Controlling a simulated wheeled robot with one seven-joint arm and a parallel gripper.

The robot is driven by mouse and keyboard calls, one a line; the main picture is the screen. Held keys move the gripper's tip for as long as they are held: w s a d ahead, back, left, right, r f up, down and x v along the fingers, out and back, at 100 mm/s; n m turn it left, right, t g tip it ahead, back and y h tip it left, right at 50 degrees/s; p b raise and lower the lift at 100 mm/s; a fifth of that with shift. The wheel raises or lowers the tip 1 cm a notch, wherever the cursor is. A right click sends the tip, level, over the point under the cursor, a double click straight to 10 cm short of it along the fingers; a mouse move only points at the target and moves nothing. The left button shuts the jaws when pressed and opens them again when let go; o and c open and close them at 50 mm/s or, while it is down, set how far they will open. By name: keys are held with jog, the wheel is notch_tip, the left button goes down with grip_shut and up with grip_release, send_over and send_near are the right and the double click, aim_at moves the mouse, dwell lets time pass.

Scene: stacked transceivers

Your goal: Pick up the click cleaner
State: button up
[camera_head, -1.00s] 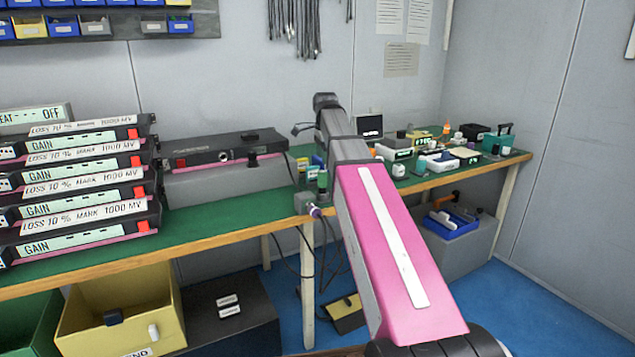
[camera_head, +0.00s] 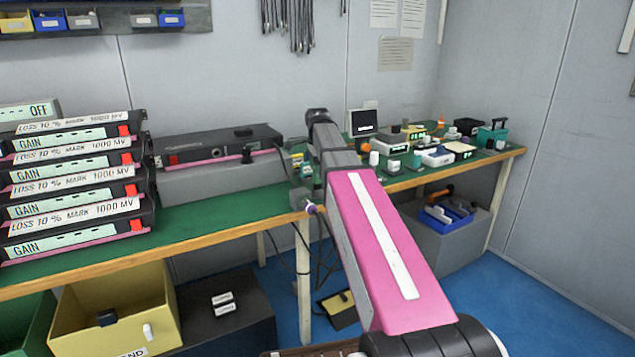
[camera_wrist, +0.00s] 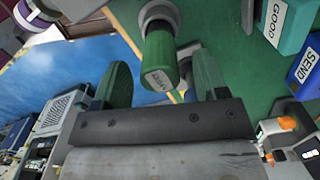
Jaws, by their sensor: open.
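In the wrist view, a green cylinder (camera_wrist: 158,52) with a grey collar and a labelled end stands over the green bench top; it looks like the click cleaner. My gripper (camera_wrist: 160,72) is open, with one green finger on each side of the cylinder and visible gaps between. I cannot tell how deep the cylinder sits between the fingers. In the head view my pink arm reaches to the bench's front edge, and hides the gripper tips and most of that spot.
A white-and-purple part (camera_wrist: 40,15) shows at the wrist view's upper left. Blue SEND (camera_wrist: 304,72) and teal GOOD (camera_wrist: 282,25) boxes are at right.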

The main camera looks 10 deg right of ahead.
jog(key=shift+f, duration=1.35)
grip_shut()
jog(key=shift+r, duration=0.15)
jog(key=shift+r, duration=0.45)
notch_tip(320, 180, up, 3)
jog(key=shift+a+r, duration=0.1)
jog(key=s+a+r, duration=0.6)
jog(key=a, duration=0.3)
jog(key=shift+s+a+r, duration=0.2)
jog(key=shift+s+r, duration=0.15)
jog(key=shift+s, duration=0.05)
